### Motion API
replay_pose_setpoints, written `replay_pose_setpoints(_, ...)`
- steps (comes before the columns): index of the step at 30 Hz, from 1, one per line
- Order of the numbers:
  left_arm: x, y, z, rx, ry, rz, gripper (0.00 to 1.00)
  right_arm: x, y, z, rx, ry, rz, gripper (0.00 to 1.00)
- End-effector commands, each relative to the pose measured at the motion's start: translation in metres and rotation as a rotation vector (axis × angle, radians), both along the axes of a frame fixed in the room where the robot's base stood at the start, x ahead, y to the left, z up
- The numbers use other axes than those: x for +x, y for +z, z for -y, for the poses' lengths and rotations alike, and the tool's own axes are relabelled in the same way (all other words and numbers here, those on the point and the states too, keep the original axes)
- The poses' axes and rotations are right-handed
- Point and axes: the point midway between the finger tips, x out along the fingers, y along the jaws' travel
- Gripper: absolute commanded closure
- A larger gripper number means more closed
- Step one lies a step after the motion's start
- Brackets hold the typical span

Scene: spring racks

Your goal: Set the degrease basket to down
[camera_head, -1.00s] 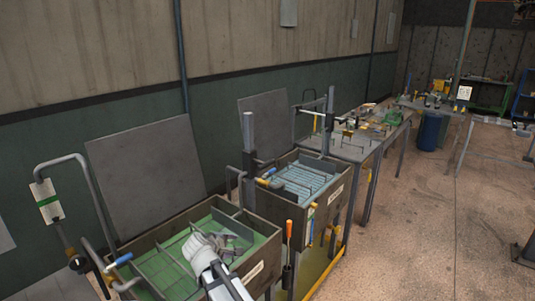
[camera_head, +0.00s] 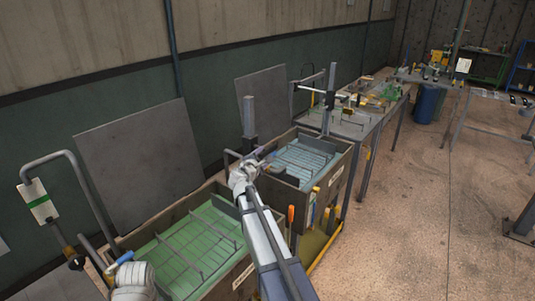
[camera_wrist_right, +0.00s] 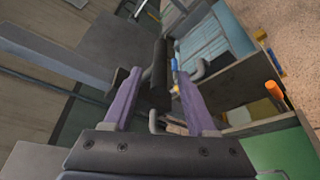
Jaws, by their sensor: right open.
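Two tanks stand side by side, and I cannot read which is the degrease one. The nearer tank (camera_head: 240,266) holds green liquid with a wire basket (camera_head: 178,262) in it. The farther tank (camera_head: 318,196) holds blue liquid with a basket (camera_head: 306,161). My right gripper (camera_head: 260,156) is open at the near left corner of the blue tank, by a grey post (camera_head: 249,117). In the right wrist view, the purple fingers (camera_wrist_right: 159,75) stand apart; a dark bar (camera_wrist_right: 159,72) and a blue-and-yellow handle (camera_wrist_right: 176,72) show between them. Contact is unclear. My left gripper's fingers do not show.
A bent pipe frame with a blue grip (camera_head: 119,258) and a white-green tag (camera_head: 37,202) stands at the left. Grey lids (camera_head: 138,160) lean behind the tanks. Orange-handled tools (camera_head: 291,215) hang at the tank fronts. Floor is free on the right.

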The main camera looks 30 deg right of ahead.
Motion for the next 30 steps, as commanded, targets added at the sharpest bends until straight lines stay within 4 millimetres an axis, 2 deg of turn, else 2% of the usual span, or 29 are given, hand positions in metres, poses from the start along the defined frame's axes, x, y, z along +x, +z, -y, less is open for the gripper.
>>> replay_pose_setpoints(3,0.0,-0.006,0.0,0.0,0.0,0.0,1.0,0.015,-0.006,0.015,0.002,-0.002,0.0,0.43)
replay_pose_setpoints(9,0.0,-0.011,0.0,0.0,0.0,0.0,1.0,0.033,-0.012,0.036,0.001,-0.002,0.0,0.43)
replay_pose_setpoints(19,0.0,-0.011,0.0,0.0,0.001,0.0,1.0,0.035,-0.012,0.04,0.001,-0.001,0.0,0.43)
replay_pose_setpoints(30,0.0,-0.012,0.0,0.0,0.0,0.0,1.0,0.035,-0.012,0.039,0.003,-0.002,0.001,0.85)
